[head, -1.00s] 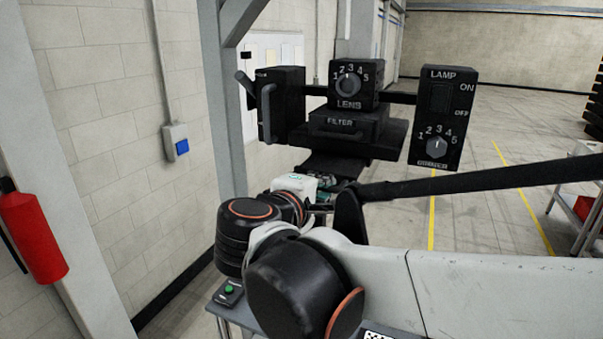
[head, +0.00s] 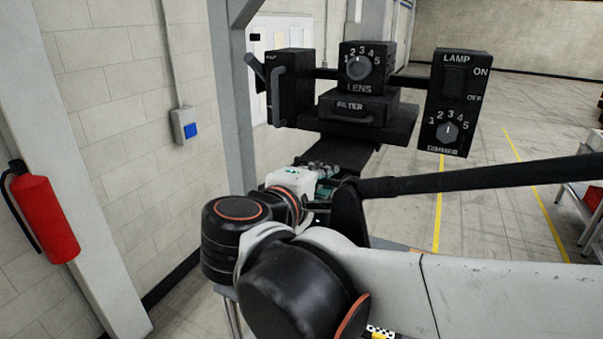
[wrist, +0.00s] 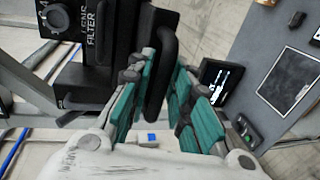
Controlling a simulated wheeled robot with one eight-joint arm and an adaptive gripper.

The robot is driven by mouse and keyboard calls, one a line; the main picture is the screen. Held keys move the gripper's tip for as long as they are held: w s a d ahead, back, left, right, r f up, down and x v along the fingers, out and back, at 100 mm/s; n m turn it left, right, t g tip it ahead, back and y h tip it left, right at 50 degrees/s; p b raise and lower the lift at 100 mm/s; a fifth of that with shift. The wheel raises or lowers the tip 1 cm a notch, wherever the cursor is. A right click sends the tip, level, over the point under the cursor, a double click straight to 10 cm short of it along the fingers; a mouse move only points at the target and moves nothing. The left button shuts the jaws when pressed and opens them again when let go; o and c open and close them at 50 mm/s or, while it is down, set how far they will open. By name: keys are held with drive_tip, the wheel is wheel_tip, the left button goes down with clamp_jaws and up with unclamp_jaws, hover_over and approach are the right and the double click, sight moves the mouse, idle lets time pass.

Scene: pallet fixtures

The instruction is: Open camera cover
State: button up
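The fixture is a black camera-like unit, with a tall box at its left end (head: 290,90) that carries a bar handle (head: 278,96) on its front. That box is closed as far as I can see; no inside shows. My gripper (head: 326,172) is below the unit in the head view, partly hidden by my own arm. In the wrist view, the teal-padded fingers of my gripper (wrist: 164,82) are spread apart. A dark upright bar handle (wrist: 166,55) shows in the gap between them. I cannot tell whether the fingers touch it.
The lens block (head: 361,66), filter drawer (head: 354,108) and lamp box (head: 455,102) are right of the tall box. A steel post (head: 232,110) stands close on the left. A fire extinguisher (head: 46,215) is at far left. A grey panel with a screen (wrist: 292,82) shows in the wrist view.

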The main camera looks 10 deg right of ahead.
drive_tip(key=shift+s, duration=0.1)
drive_tip(key=v, duration=1.1)
drive_tip(key=shift+s+a, duration=0.3)
drive_tip(key=s+d+f+m+g+y+b, duration=0.1)
drive_tip(key=d+f+m+y+b, duration=0.2)
drive_tip(key=f+b, duration=0.8)
drive_tip(key=s+d+f+m+g+y+b, duration=0.1)
drive_tip(key=d+f+b, duration=0.5)
drive_tip(key=f, duration=1.7)
drive_tip(key=s+d+f+m+g+y+b, duration=0.1)
drive_tip(key=d+f+m+g+y+b, duration=0.2)
drive_tip(key=f+b, duration=1.3)
wheel_tip(320, 180, down, 2)
drive_tip(key=d+m+y, duration=0.1)
drive_tip(key=m+y, duration=0.1)
drive_tip(key=m, duration=0.1)
drive_tip(key=shift+s+d+m, duration=0.3)
drive_tip(key=shift+d+m, duration=0.1)
drive_tip(key=shift+f, duration=0.1)
